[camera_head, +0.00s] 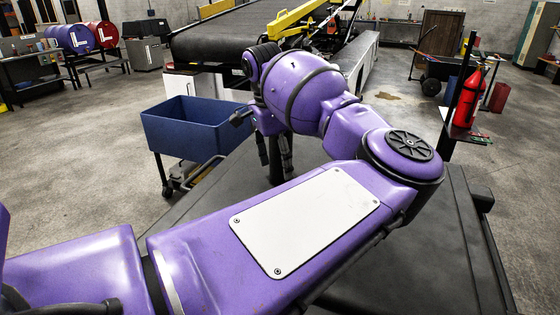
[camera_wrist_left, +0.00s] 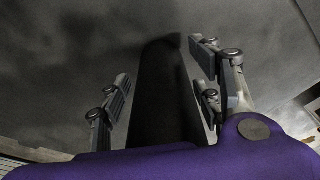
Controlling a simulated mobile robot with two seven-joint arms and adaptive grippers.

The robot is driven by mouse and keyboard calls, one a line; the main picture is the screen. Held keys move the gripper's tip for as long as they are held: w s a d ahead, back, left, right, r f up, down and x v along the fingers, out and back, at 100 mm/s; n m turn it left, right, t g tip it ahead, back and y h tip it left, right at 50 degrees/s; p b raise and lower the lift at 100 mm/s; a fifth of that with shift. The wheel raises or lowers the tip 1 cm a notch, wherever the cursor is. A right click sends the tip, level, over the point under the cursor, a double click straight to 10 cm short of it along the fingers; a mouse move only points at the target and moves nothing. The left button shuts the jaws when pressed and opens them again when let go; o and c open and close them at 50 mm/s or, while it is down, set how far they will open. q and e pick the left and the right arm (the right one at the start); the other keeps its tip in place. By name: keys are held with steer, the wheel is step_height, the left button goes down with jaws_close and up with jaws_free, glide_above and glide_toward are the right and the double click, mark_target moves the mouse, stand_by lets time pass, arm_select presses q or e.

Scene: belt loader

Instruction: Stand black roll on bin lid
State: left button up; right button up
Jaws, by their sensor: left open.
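The black roll (camera_wrist_left: 160,95) is a dark cylinder between the fingers of my left gripper (camera_wrist_left: 165,90) in the wrist view. The fingers are open, with a gap visible on the left side. In the head view my left gripper (camera_head: 275,155) points down, and the dark roll (camera_head: 276,168) shows between its fingers, looking upright. Its lower end appears to meet a broad dark flat surface, seemingly the bin lid (camera_head: 450,255); the contact is hard to make out. This surface also fills much of the wrist view (camera_wrist_left: 255,45). My purple left arm hides part of it. My right gripper is out of view.
A blue open tub (camera_head: 190,130) on a wheeled cart stands left of the gripper. The belt loader (camera_head: 225,35) is behind it. A red fire extinguisher (camera_head: 467,100) is on a stand at the right. Open concrete floor lies at the left.

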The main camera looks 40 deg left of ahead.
arm_select(q)
steer(key=r, duration=0.4)
steer(key=s+r, duration=0.1)
steer(key=r, duration=0.3)
steer(key=a+r, duration=0.1)
steer(key=r, duration=0.3)
steer(key=shift+s+r+b, duration=0.15)
steer(key=shift+s+b, duration=0.1)
steer(key=shift+b, duration=0.1)
